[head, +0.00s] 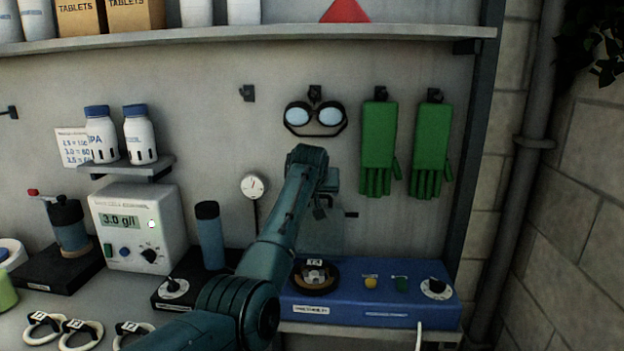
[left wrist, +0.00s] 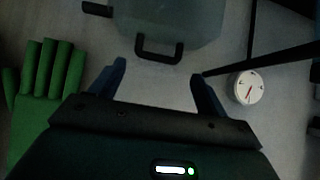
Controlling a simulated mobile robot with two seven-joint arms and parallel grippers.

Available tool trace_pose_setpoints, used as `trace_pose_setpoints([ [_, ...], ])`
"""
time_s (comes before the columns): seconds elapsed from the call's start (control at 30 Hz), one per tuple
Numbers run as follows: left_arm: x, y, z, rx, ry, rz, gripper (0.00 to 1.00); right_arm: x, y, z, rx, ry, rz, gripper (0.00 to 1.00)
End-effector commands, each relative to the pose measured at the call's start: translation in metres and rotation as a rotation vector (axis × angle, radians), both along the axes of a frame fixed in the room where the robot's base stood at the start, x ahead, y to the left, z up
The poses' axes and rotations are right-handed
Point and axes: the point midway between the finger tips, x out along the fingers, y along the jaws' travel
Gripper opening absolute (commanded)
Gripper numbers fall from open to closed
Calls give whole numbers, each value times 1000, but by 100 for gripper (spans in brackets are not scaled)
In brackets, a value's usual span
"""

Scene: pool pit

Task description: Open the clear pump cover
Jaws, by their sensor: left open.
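The clear pump cover (head: 325,236) is a translucent box standing over the round black-and-tan pump head (head: 315,275) on the blue pump unit (head: 370,297). In the left wrist view the cover (left wrist: 180,22) is at the top, with a dark U-shaped handle (left wrist: 158,57) on its near edge. My left gripper (head: 322,208) is at the cover's upper part in the head view, partly hidden by its own arm. In the wrist view my left gripper (left wrist: 158,75) is open, its fingers on either side of the handle, apart from it. My right gripper is not in view.
Green gloves (head: 380,148) and goggles (head: 315,118) hang on the wall around the arm. A round gauge (head: 254,187) is left of the arm. A blue bottle (head: 210,235) and a white meter (head: 140,228) stand further left. A shelf (head: 250,40) runs above.

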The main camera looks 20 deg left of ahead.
Motion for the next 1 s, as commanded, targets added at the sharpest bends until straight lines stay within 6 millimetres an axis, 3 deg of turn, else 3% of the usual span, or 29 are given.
trace_pose_setpoints([
  [0.6,-70,-16,60,2,-9,1,76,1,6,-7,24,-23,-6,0],
  [1.0,-76,-18,66,3,-7,2,76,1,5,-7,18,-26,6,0],
])
